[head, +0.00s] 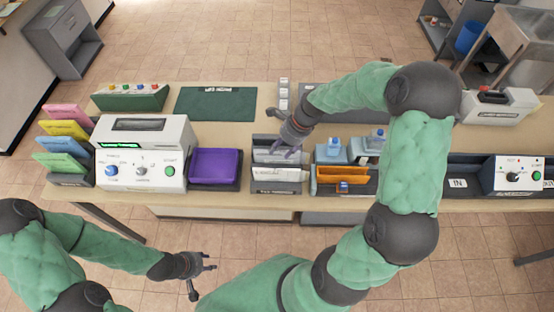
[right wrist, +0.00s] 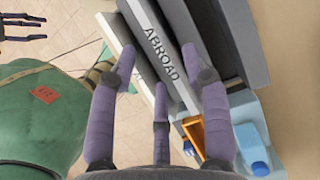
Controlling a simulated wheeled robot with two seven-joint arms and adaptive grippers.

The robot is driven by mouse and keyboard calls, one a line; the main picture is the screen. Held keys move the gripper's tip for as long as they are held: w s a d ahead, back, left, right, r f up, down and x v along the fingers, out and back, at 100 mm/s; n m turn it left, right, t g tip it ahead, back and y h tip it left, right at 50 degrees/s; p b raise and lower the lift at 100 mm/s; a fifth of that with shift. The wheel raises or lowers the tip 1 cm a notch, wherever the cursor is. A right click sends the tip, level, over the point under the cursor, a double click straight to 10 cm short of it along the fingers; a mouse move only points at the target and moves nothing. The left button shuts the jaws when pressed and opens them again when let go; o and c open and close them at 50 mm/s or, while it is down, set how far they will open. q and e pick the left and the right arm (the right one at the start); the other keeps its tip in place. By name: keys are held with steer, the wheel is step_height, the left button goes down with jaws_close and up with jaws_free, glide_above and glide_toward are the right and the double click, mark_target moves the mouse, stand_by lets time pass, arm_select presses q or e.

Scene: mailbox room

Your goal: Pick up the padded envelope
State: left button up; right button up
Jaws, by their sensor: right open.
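A grey slotted rack (head: 277,188) with pale flat pieces (head: 278,173) upright in it stands mid-table in the head view. I cannot tell for sure which piece is the padded envelope. My right gripper (head: 288,151) is open at the rack's back part, its fingers over the slots. In the right wrist view, the right gripper's fingers (right wrist: 157,70) are spread around a grey divider marked ABROAD (right wrist: 163,55); nothing is clearly held. Whether they touch it is unclear. My left gripper (head: 203,275) is open and empty, off the table's front edge; it also shows in the right wrist view (right wrist: 20,28).
A purple tray (head: 214,166) and a white machine with knobs (head: 142,150) stand left of the rack. A green mat (head: 216,103) lies behind. My right arm hides part of the table.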

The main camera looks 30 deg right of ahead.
mark_target(278, 152)
steer(key=x, duration=0.2)
steer(key=shift+w+a+f, duration=0.1)
steer(key=shift+w+f, duration=0.05)
steer(key=shift+f, duration=0.1)
steer(key=shift+f, duration=0.25)
stand_by(0.4)
jaws_close()
